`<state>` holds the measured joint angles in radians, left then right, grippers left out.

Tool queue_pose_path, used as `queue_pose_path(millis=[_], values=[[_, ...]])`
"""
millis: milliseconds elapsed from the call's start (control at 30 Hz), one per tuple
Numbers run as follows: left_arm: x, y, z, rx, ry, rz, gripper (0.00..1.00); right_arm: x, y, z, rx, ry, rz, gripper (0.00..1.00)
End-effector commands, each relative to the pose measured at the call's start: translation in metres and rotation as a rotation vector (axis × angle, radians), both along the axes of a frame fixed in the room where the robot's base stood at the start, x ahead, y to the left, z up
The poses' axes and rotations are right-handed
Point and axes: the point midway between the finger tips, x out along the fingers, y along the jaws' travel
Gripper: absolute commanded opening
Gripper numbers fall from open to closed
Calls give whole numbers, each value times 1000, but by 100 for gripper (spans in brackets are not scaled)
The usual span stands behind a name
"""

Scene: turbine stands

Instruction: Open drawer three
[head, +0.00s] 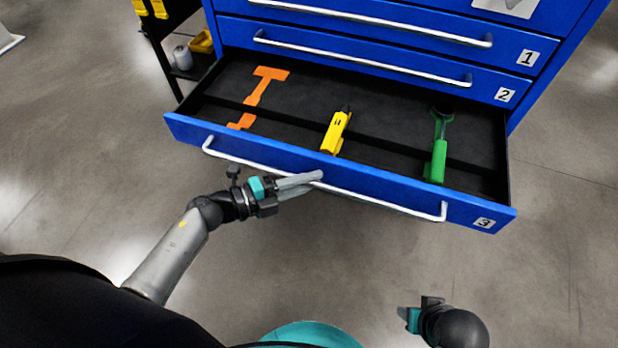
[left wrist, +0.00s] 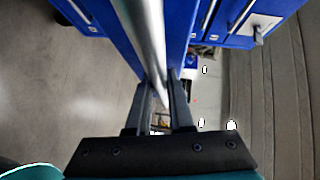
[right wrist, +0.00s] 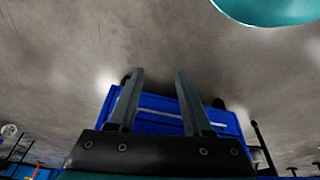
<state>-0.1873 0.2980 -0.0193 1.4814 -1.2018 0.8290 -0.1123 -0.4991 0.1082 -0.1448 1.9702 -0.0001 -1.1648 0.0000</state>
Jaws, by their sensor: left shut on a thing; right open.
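The blue drawer three (head: 290,158), labelled 3, stands pulled out of the blue cabinet (head: 560,60) in the head view. Its inside is dark and holds an orange tool (head: 262,88), a yellow tool (head: 336,130) and a green tool (head: 438,160). My left gripper (head: 318,178) is shut on the silver handle (head: 385,204) of drawer three, near its middle. The handle also runs between the fingers in the left wrist view (left wrist: 150,40). My right gripper (head: 404,313) is open and empty, low at the right and apart from the drawer. Its two fingers show apart in the right wrist view (right wrist: 158,95).
Drawer one (head: 400,30) and drawer two (head: 380,72) are shut above, each with a silver handle. A dark rack (head: 160,40) with yellow items stands left of the cabinet. The grey floor (head: 90,130) in front is clear.

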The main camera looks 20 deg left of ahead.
Motion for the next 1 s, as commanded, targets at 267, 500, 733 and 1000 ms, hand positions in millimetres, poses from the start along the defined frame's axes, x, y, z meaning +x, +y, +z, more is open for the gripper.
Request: queue_pose_path(millis=[267, 500, 733, 1000], values=[[-37, 2, 0, 4, 9, -2, 0, -17, -4, -30, -10, 54, 2, 50], [-59, 3, -1, 5, 5, -1, 0, -27, -5, -46, -12, 76, 3, 50], [-61, 3, -2, 4, 3, -1, 0, -27, -5, -49, -12, 78, 3, 50], [-60, 3, -1, 3, 3, -1, 36, -27, -4, -48, -13, 77, 4, 50]])
